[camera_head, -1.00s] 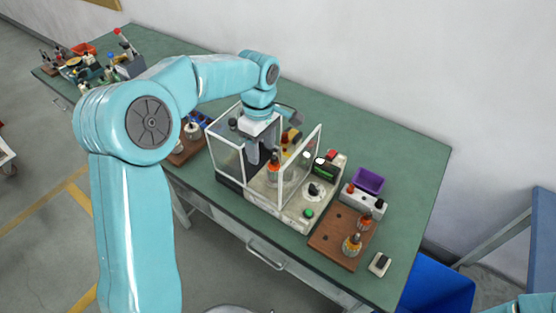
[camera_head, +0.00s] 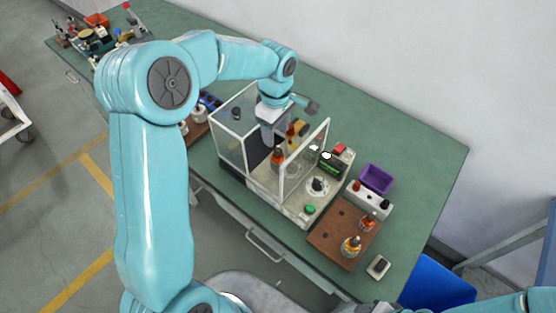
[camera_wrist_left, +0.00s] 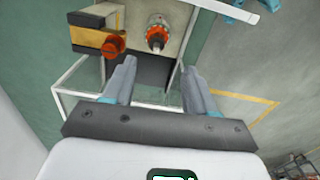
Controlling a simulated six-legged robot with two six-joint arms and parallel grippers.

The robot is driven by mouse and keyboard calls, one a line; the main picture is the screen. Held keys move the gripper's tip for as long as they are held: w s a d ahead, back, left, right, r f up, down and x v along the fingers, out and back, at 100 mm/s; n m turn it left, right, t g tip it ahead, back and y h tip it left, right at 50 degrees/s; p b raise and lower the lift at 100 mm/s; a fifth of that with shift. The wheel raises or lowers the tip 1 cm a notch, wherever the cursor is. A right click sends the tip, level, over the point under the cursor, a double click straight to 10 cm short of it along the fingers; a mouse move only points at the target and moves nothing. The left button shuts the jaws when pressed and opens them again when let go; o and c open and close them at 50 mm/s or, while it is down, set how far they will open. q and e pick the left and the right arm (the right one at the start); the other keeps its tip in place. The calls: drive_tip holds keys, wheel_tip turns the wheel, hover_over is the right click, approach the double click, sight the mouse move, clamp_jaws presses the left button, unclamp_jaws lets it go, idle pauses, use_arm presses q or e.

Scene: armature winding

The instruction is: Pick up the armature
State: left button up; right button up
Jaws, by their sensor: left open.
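An armature with an orange winding and a metal shaft stands in the clear-walled winding machine; it shows in the head view (camera_head: 278,157) and in the wrist view (camera_wrist_left: 157,36). My left gripper (camera_wrist_left: 159,70) is open and empty, its two fingers spread apart. In the wrist view the armature lies beyond the fingertips, roughly in line with the gap, and apart from them. In the head view my left gripper (camera_head: 267,138) hangs inside the enclosure, beside the armature; its fingertips are hard to make out. My right gripper is out of view.
Clear panels (camera_head: 305,160) of the enclosure stand close around my left gripper. An orange knob on a yellow block (camera_wrist_left: 113,46) sits beside the armature. A wooden board (camera_head: 328,238) with more armatures and a purple bin (camera_head: 377,179) lie to the right on the green table (camera_head: 425,165).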

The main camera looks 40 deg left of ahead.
sight(278, 146)
use_arm(q)
wheel_tip(278, 146, down, 2)
drive_tip(key=shift+f+b, duration=0.1)
drive_tip(key=shift+b, duration=0.4)
drive_tip(key=shift+w+d+f, duration=0.15)
drive_tip(key=shift+w+f, duration=0.15)
drive_tip(key=shift+f, duration=0.25)
drive_tip(key=shift+f+b, duration=0.25)
drive_tip(key=shift+b, duration=0.1)
wheel_tip(278, 146, down, 4)
drive_tip(key=shift+f+b, duration=0.25)
drive_tip(key=shift+b, duration=0.95)
drive_tip(key=shift+w, duration=0.15)
drive_tip(key=shift+s+r, duration=0.15)
drive_tip(key=shift+s, duration=0.1)
drive_tip(key=c, duration=0.3)
drive_tip(key=shift+s, duration=0.1)
drive_tip(key=c, duration=0.6)
clamp_jaws()
